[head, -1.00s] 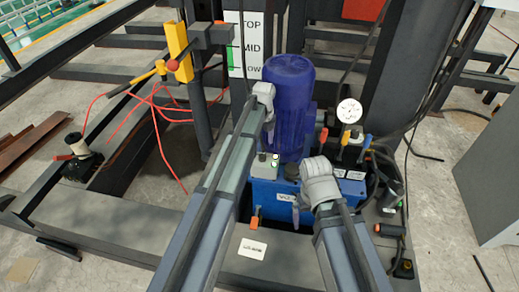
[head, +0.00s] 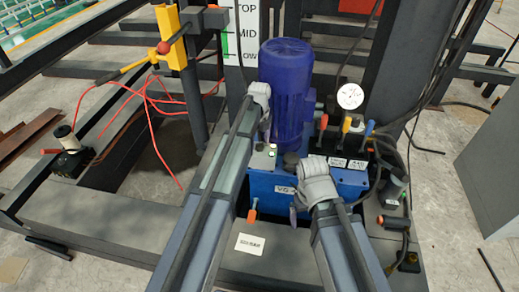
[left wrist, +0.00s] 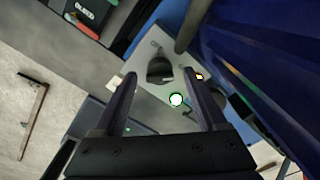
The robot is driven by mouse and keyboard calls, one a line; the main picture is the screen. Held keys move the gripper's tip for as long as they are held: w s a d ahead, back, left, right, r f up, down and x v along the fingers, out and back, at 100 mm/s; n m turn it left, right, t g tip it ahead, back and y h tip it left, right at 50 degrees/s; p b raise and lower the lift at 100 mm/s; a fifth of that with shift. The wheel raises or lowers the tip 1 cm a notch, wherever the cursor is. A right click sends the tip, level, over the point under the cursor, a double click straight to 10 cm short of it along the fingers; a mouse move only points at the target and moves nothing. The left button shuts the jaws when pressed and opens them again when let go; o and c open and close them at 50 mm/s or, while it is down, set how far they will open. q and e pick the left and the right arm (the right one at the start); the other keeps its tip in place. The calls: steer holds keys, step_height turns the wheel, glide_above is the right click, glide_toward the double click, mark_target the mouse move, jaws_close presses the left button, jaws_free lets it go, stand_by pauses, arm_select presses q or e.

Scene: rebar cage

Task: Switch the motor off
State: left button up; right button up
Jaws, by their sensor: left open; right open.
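The motor (head: 287,95) is a blue upright cylinder on a blue power unit (head: 262,188). It fills the right of the left wrist view (left wrist: 270,50). A small grey control box (head: 262,161) with a lit green lamp sits at the motor's foot. In the left wrist view the box shows a black knob (left wrist: 160,69), the green lamp (left wrist: 176,99) and a small yellowish lit part (left wrist: 199,77). My left gripper (head: 265,135) is open above the box, with the knob between its fingers in view. My right gripper (head: 295,205) is before the unit's front; its fingers are mostly hidden.
A white-faced gauge (head: 350,96) and several coloured levers (head: 346,125) stand right of the motor. Black hoses (head: 405,150) run at the right. A yellow post (head: 172,38) with red cables stands left. A grey cabinet (head: 490,180) is at the far right.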

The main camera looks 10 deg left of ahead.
arm_select(q)
steer(key=shift+f, duration=0.6)
jaws_close()
